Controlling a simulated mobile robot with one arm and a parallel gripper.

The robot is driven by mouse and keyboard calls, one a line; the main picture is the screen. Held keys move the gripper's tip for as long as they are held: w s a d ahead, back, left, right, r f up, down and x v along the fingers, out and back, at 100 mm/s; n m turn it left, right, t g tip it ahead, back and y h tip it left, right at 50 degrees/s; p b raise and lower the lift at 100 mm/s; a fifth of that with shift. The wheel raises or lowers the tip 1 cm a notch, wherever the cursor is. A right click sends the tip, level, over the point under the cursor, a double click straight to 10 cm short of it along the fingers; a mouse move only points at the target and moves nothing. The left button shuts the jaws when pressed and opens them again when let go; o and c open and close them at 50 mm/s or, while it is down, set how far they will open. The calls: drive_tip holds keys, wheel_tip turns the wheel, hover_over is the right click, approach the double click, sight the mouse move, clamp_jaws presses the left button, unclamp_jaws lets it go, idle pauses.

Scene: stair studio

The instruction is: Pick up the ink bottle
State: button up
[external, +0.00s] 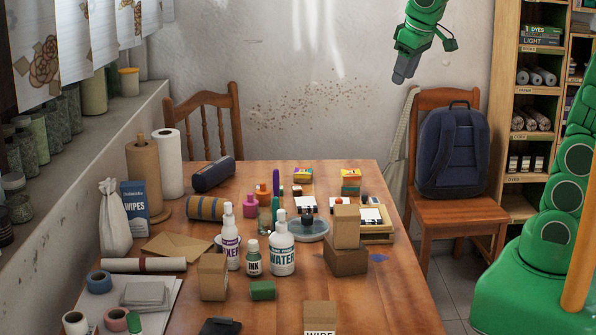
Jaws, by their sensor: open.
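The ink bottle (254,259) is a small white bottle with a dark green cap and a label reading INK. It stands upright on the wooden table, between a taller white bottle with a purple label (230,243) on its left and a larger white WATER bottle (282,252) on its right. My gripper (400,77) is high above the far right of the table, well away from the ink bottle. It points down, open, with nothing seen between its fingers.
A green block (262,290) lies in front of the ink bottle. A cardboard box (213,277) stands at front left, and stacked boxes (346,243) stand to the right. The table's (400,300) right front is mostly clear. A chair with a blue backpack (450,150) stands beyond the table.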

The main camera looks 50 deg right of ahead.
drive_tip(key=w+a+r+n+t, duration=0.1)
drive_tip(key=w+a+r+t, duration=0.2)
drive_tip(key=w+a+r, duration=0.45)
drive_tip(key=n+t+h, duration=0.3)
drive_tip(key=n+h, duration=0.2)
drive_tip(key=n, duration=1.7)
hover_over(255, 245)
drive_tip(key=s+d, duration=0.3)
wheel_tip(255, 245, down, 32)
drive_tip(key=s+a+f+n, duration=0.1)
drive_tip(key=a+f+n, duration=0.1)
drive_tip(key=f, duration=0.1)
drive_tip(key=s+a+f+n, duration=0.2)
drive_tip(key=f, duration=0.1)
drive_tip(key=s+a+f+n+t+y, duration=0.1)
drive_tip(key=f+n, duration=0.2)
drive_tip(key=shift+s+a+f, duration=0.1)
drive_tip(key=shift+s+a, duration=0.1)
drive_tip(key=shift+a, duration=0.2)
drive_tip(key=shift+w+f, duration=0.15)
drive_tip(key=shift+f, duration=0.1)
drive_tip(key=shift+w+r+x, duration=0.15)
drive_tip(key=shift+r+x, duration=0.05)
drive_tip(key=shift+x, duration=1.1)
drive_tip(key=shift+w+r+x, duration=0.1)
drive_tip(key=shift+r+x, duration=0.05)
drive_tip(key=shift+x, duration=2.15)
drive_tip(key=shift+a, duration=0.1)
drive_tip(key=shift+c, duration=0.4)
